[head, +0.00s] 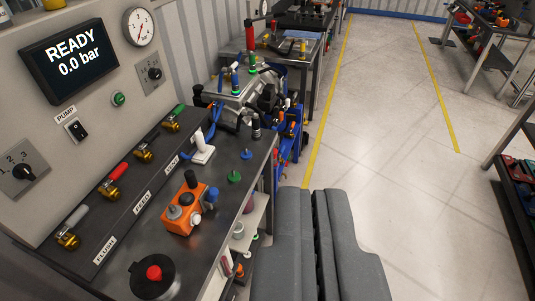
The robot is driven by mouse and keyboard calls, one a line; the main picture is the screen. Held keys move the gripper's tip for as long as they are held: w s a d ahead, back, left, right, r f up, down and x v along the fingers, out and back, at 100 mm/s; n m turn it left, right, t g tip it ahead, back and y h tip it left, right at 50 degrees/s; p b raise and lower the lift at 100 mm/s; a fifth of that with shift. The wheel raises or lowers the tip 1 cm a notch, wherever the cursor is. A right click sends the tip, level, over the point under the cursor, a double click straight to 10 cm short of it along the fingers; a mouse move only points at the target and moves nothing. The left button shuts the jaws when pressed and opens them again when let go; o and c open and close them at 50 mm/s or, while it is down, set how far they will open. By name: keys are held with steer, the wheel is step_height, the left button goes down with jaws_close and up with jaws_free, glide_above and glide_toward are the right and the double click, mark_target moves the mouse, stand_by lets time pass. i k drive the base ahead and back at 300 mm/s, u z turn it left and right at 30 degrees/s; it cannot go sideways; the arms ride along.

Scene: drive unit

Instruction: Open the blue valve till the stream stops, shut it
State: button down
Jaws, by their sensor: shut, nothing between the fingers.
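Blue parts show, but which is the blue valve I cannot tell. A small blue knob (210,197) sits on the right side of an orange block (184,211) on the dark bench. A flat blue piece (246,154) lies farther back on the bench. The row of brass valves has a grey lever (74,220), a red lever (118,171), a black lever and a green lever (179,112). No stream is visible. My gripper (319,193) is shut and empty, in the foreground, right of the bench edge and apart from everything.
The panel display (69,62) reads READY, 0.0 bar, beside a dial gauge (138,27). A black pot with a red knob (153,274) stands at the bench's near end. A machine with blue hoses (260,100) stands behind. The floor (375,130) to the right is clear.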

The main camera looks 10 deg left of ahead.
mark_target(283, 148)
steer(key=u, duration=0.05)
steer(key=i, duration=1)
